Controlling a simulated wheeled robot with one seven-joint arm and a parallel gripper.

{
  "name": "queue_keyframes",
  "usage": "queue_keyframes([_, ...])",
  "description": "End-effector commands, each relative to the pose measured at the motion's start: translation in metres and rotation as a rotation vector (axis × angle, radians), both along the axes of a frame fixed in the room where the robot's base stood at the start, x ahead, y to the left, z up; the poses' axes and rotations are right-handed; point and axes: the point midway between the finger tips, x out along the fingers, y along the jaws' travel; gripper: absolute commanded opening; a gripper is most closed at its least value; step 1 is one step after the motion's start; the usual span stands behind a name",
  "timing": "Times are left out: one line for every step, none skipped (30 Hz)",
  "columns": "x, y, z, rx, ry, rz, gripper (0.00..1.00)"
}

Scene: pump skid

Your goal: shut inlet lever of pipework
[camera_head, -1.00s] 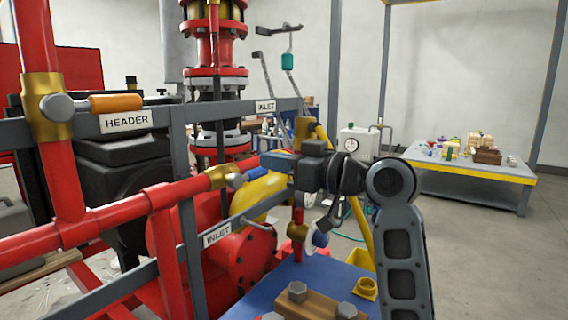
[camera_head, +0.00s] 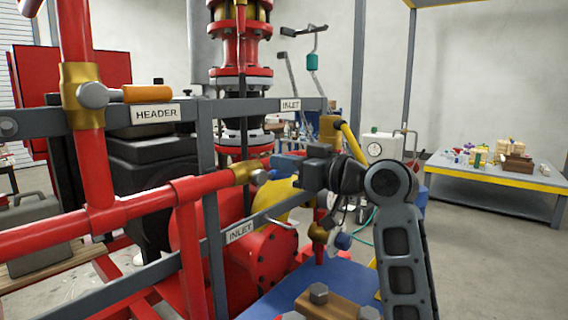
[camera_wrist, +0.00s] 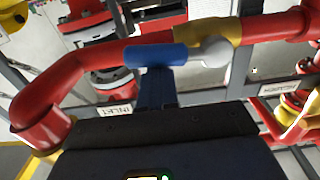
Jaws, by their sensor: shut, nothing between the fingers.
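The blue lever handle (camera_wrist: 150,55) shows in the wrist view, lying in line with the red pipe. It joins a grey hub (camera_wrist: 215,52) on a brass valve body (camera_wrist: 200,32). In the head view the brass valve (camera_head: 243,173) and hub (camera_head: 260,176) sit on the red pipe; my gripper largely hides the handle. My gripper (camera_wrist: 156,78) is shut and empty, its fingertips right at the handle's edge; I cannot tell whether they touch. It also shows in the head view (camera_head: 298,174). INLET plates hang on the upper rail (camera_head: 290,104) and lower rail (camera_head: 240,232).
An orange-handled lever (camera_head: 146,94) sits by the HEADER plate (camera_head: 156,113). A yellow lever (camera_head: 350,141) stands behind my gripper, and a lower valve with a blue knob (camera_head: 342,241) is below it. Grey rails cross in front. Open floor lies to the right, before a table (camera_head: 500,175).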

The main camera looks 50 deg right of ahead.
Motion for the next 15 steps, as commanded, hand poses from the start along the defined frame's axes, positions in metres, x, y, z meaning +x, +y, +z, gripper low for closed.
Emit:
queue_keyframes([0.0, -0.001, -0.007, 0.001, 0.001, -0.001, 0.0])
queue_keyframes([0.0, -0.002, -0.008, 0.001, 0.001, -0.001, 0.0])
queue_keyframes([0.0, -0.002, -0.011, 0.001, 0.001, -0.001, 0.0])
queue_keyframes([0.0, -0.003, -0.013, 0.001, 0.001, -0.001, 0.0])
queue_keyframes([0.0, -0.003, -0.015, 0.001, 0.001, -0.001, 0.0])
queue_keyframes([0.0, -0.003, -0.017, 0.001, 0.001, -0.001, 0.0])
queue_keyframes([0.0, -0.003, -0.019, 0.001, 0.001, -0.001, 0.0])
queue_keyframes([0.0, -0.003, -0.021, 0.001, 0.001, -0.001, 0.0])
queue_keyframes([0.0, -0.003, -0.023, 0.0, 0.002, -0.001, 0.0])
queue_keyframes([0.0, -0.003, -0.025, 0.0, 0.002, -0.001, 0.0])
queue_keyframes([0.0, -0.003, -0.027, 0.0, 0.002, -0.001, 0.0])
queue_keyframes([0.0, -0.003, -0.029, 0.0, 0.002, -0.002, 0.0])
queue_keyframes([0.0, -0.003, -0.031, 0.0, 0.002, -0.002, 0.0])
queue_keyframes([0.0, -0.002, -0.033, 0.0, 0.002, -0.001, 0.0])
queue_keyframes([0.0, -0.001, -0.035, 0.0, 0.002, 0.0, 0.0])
